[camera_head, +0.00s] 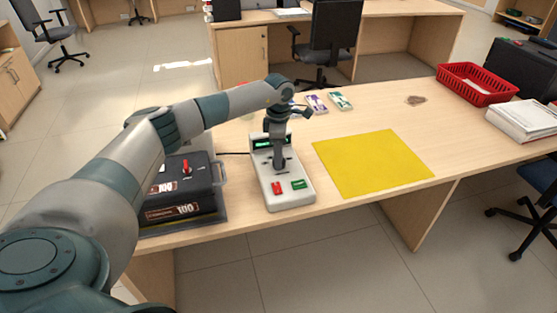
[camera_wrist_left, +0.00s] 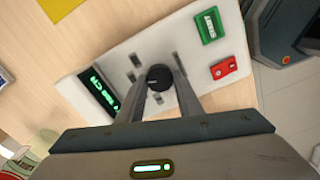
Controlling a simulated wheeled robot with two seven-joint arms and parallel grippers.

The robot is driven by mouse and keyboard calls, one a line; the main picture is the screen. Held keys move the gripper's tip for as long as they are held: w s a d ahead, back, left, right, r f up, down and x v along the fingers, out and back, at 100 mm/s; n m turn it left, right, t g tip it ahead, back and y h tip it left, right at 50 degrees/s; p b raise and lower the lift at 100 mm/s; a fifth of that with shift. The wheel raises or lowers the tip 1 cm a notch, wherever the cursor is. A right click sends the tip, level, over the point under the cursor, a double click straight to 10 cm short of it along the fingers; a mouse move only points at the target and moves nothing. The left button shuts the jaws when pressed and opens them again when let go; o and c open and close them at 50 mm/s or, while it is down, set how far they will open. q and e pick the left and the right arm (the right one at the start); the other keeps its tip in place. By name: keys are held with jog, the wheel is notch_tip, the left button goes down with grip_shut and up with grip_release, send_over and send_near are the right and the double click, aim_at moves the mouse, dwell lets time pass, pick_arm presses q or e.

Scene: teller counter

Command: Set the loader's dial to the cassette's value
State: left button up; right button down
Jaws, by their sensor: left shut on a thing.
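The white loader (camera_head: 297,203) stands on the desk, with a green-lit display, a red button and a green button on its top. In the left wrist view the loader (camera_wrist_left: 75,88) shows its black round dial (camera_wrist_left: 159,78) with a pale pointer mark, between small dark markings around it. My left gripper (camera_head: 279,163) reaches down onto the loader; in the wrist view its fingers (camera_wrist_left: 158,84) are on both sides of the dial, shut on it. The dark cassette (camera_head: 175,190), with 100 labels and a red knob on top, stands left of the loader. My right gripper is not seen.
A yellow mat (camera_head: 372,162) lies right of the loader on clear desk. Banknote bundles (camera_head: 317,103) lie behind. A red basket (camera_head: 477,84) and a paper stack (camera_head: 524,121) are at the far right. The desk's front edge is close to the loader.

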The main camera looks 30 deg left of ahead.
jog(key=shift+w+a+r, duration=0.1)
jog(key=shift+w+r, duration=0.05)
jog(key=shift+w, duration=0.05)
pick_arm(q)
jog(key=o, duration=1)
jog(key=shift+o, duration=0.2)
jog(key=shift+r, duration=0.1)
jog(key=shift+w+r, duration=0.1)
jog(key=shift+r, duration=0.7)
notch_tip(320, 180, up, 16)
jog(key=b, duration=0.3)
jog(key=shift+f, duration=0.15)
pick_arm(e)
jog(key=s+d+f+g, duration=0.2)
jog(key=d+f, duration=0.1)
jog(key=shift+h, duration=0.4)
